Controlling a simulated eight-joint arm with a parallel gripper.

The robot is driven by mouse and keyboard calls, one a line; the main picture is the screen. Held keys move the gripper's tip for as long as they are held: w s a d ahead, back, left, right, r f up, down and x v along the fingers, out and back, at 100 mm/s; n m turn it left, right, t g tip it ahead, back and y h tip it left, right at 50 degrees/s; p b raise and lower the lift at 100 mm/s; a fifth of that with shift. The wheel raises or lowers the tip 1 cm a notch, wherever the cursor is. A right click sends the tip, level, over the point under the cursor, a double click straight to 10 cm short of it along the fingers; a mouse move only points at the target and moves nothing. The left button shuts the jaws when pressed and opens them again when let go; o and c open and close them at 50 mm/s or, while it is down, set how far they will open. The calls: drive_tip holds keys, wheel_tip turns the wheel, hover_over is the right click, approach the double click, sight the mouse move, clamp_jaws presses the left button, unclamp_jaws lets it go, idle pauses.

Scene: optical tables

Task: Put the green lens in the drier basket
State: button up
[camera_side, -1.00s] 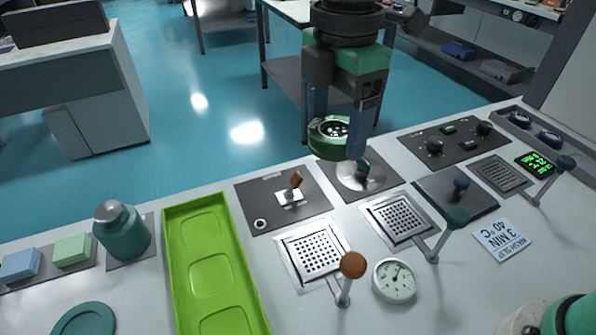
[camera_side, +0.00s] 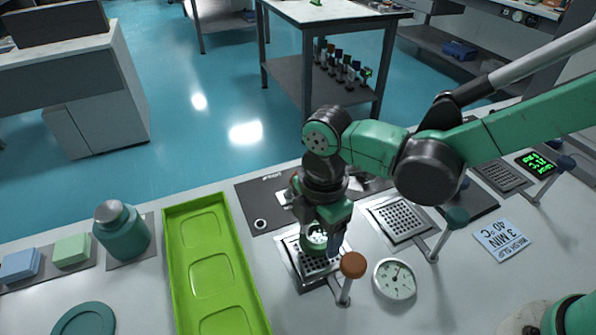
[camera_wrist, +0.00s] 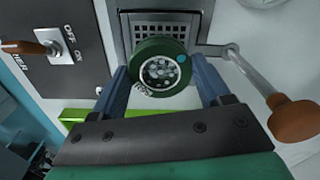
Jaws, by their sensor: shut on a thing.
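The green lens (camera_wrist: 159,71), a round green ring with a pale, dotted inner disc, is held between the two blue fingers of my gripper (camera_wrist: 162,78). In the side view my gripper (camera_side: 322,236) points down with the lens (camera_side: 314,242) over the perforated metal basket (camera_side: 312,268) with the brown-knobbed handle. In the wrist view the lens covers the near part of this basket (camera_wrist: 190,22). I cannot tell whether the lens touches the basket floor. The brown-levered switch (camera_wrist: 52,45) beside it has OFF and ON marks and a partly cut-off label ending "IER".
The brown knob (camera_side: 353,265) stands close to my gripper's right. A second basket (camera_side: 397,217) with a green knob lies farther right, and a dial gauge (camera_side: 395,279) is in front. A bright green tray (camera_side: 168,250) lies to the left.

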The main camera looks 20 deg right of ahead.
sight(319, 233)
drive_tip(key=shift+f, duration=1.4)
drive_tip(key=shift+f, duration=0.1)
drive_tip(key=o, duration=1.3)
wheel_tip(319, 233, up, 12)
drive_tip(key=shift+s+d+r+m+t, duration=0.25)
drive_tip(key=shift+d+m+t, duration=0.95)
drive_tip(key=shift+d+m, duration=2.05)
drive_tip(key=shift+s+d+r+m+t, duration=0.1)
drive_tip(key=shift+s+d+m+t, duration=0.25)
drive_tip(key=shift+d+m+t, duration=1.9)
drive_tip(key=shift+s+d+r+m+t, duration=0.15)
drive_tip(key=shift+s+d+m, duration=0.15)
drive_tip(key=shift+d+m, duration=4)
